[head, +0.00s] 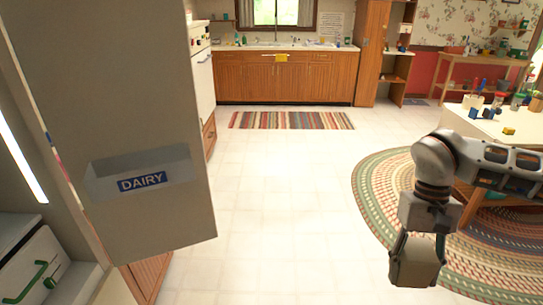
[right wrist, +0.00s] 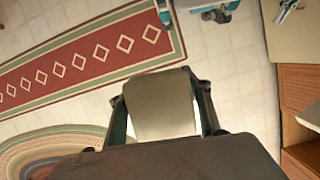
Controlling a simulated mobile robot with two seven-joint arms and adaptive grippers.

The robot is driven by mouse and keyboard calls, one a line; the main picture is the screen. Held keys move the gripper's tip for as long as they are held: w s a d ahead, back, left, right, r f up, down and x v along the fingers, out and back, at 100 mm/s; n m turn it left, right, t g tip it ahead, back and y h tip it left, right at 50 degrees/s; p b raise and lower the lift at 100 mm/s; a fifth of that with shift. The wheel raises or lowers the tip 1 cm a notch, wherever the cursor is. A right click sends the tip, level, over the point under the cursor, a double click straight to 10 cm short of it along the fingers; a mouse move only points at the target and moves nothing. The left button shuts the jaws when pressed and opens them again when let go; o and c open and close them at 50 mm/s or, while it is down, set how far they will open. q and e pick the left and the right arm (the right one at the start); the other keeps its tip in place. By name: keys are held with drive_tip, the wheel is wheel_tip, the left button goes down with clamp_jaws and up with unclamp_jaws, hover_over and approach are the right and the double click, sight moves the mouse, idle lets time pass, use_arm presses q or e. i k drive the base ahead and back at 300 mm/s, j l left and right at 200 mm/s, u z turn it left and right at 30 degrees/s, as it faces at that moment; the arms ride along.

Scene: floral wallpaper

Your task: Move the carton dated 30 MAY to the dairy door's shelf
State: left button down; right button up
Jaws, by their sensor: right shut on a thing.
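The dairy door (head: 125,100) stands open at the left of the head view. Its shelf (head: 95,186), a see-through bin with a blue DAIRY label, is on the door's lower part and looks empty. My right gripper (head: 417,245) is at the lower right of the head view, well apart from the door. It is shut on a pale, blocky carton (head: 414,267), which shows between the fingers in the right wrist view (right wrist: 160,108). No date can be read on the carton. My left gripper is not in view.
A white drawer with a green handle (head: 42,275) is at the lower left. A table (head: 490,122) with small items stands on a round braided rug (head: 375,190) at right. Open tiled floor (head: 270,200) lies between door and gripper. A red runner (right wrist: 85,75) shows in the wrist view.

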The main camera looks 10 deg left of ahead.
sight(172, 180)
drive_tip(key=i+j+u, duration=0.6)
drive_tip(key=u, duration=0.2)
drive_tip(key=i, duration=0.1)
